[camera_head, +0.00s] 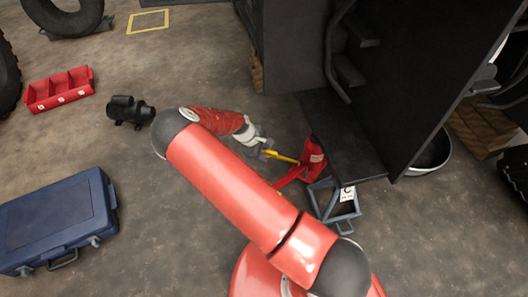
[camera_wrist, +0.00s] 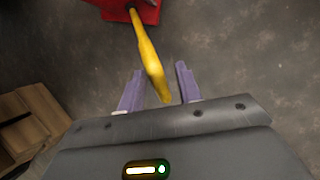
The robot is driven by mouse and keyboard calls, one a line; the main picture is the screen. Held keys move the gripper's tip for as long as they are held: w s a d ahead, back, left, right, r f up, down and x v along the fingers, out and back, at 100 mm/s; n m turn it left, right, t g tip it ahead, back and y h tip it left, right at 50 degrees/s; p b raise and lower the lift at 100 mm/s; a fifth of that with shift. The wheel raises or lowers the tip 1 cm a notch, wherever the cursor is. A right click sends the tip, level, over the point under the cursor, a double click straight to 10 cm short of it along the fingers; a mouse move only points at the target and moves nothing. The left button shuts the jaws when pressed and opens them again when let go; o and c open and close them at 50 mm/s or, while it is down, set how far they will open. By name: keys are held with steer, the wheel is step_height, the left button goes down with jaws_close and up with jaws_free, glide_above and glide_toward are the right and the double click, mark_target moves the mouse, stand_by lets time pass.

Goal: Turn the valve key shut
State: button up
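The yellow valve key (camera_head: 283,157) sticks out to the left from a red body (camera_head: 314,158) beside the dark forklift frame. In the wrist view the yellow key (camera_wrist: 148,50) runs from the red body (camera_wrist: 145,12) at the top down between my two purple fingers. My gripper (camera_wrist: 159,68) is open around the free end of the key, with a gap visible on both sides. In the head view my gripper (camera_head: 262,153) is small and partly hidden by my wrist. I cannot tell whether either finger touches the key.
A blue-grey stand with a card marked C (camera_head: 347,194) is just below the red body. The dark forklift frame (camera_head: 345,135) rises behind. A blue case (camera_head: 55,220), a red tray (camera_head: 60,90) and a black device (camera_head: 130,111) lie left. Wooden boards (camera_wrist: 30,117) show in the wrist view.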

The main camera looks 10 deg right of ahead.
jaws_close()
steer(key=shift+m, duration=0.3)
steer(key=shift+s+f+m+t+b, duration=0.1)
steer(key=shift+m+t+b, duration=0.1)
steer(key=shift+m+t, duration=0.25)
steer(key=shift+s+m+t+b, duration=0.15)
steer(key=shift+m+t, duration=0.1)
steer(key=shift+m, duration=0.4)
steer(key=m, duration=0.1)
steer(key=m+t+b, duration=0.1)
steer(key=m, duration=0.1)
steer(key=shift+a+f+h, duration=0.15)
steer(key=shift+f+h, duration=0.05)
steer(key=shift+h, duration=0.1)
steer(key=m+t+h+b, duration=0.1)
steer(key=m+t+b, duration=0.1)
steer(key=m, duration=0.2)
steer(key=shift+s+a+f, duration=0.1)
steer(key=shift+m, duration=0.4)
steer(key=shift+o, duration=0.5)
jaws_free()
steer(key=shift+a, duration=0.1)
